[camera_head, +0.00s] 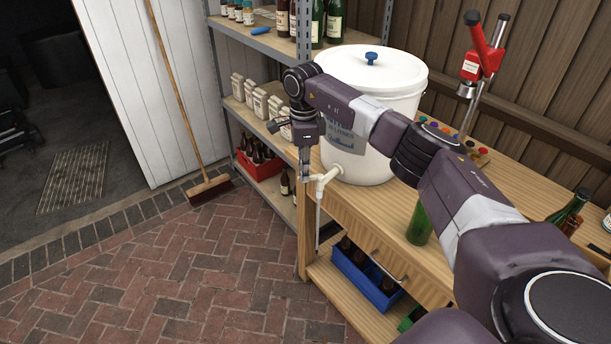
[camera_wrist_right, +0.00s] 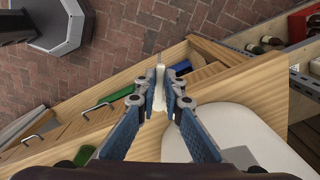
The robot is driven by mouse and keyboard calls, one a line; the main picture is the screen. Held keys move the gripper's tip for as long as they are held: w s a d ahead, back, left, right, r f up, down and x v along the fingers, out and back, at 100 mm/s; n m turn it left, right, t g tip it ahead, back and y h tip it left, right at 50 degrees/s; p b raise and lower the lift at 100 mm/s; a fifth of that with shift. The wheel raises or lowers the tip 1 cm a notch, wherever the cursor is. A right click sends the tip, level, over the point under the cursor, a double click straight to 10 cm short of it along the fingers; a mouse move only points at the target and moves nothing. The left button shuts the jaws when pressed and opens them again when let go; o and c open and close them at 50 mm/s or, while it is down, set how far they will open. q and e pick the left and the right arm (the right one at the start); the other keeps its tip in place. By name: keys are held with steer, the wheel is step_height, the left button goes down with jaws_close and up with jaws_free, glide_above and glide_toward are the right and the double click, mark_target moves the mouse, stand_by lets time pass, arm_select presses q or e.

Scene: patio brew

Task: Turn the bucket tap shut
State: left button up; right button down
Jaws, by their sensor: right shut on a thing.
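The white lidded bucket (camera_head: 398,95) stands at the left end of the wooden workbench (camera_head: 480,210). Its cream tap (camera_head: 326,178) sticks out low on its side, past the bench's edge, with a thin pale tube below. My right gripper (camera_head: 305,176) is at the tap's outer end, pointing down. In the right wrist view the fingers (camera_wrist_right: 159,88) are closed on a pale piece of the tap (camera_wrist_right: 159,99); the bucket (camera_wrist_right: 235,135) is at lower right. Whether the tap is open or shut cannot be told. My left gripper is not in view.
A red bottle capper (camera_head: 482,58) and a green bottle (camera_head: 419,226) stand on the bench. A blue crate (camera_head: 350,268) of bottles sits on its lower shelf. A metal shelf rack (camera_head: 250,38) stands behind. A broom (camera_head: 210,187) leans at left. The brick floor is clear.

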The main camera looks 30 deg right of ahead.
steer(key=shift+w+d+m, duration=0.4)
steer(key=shift+d+m, duration=0.05)
steer(key=shift+m, duration=1.15)
steer(key=shift+w+d+m, duration=0.4)
steer(key=shift+d+m, duration=0.05)
steer(key=shift+m, duration=1.15)
steer(key=shift+w+d+m, duration=0.4)
steer(key=shift+d+m, duration=0.05)
steer(key=shift+m, duration=1.15)
steer(key=c, duration=2)
jaws_free()
steer(key=shift+c, duration=0.2)
steer(key=shift+r, duration=0.1)
step_height(320, 180, up, 12)
steer(key=shift+f, duration=0.2)
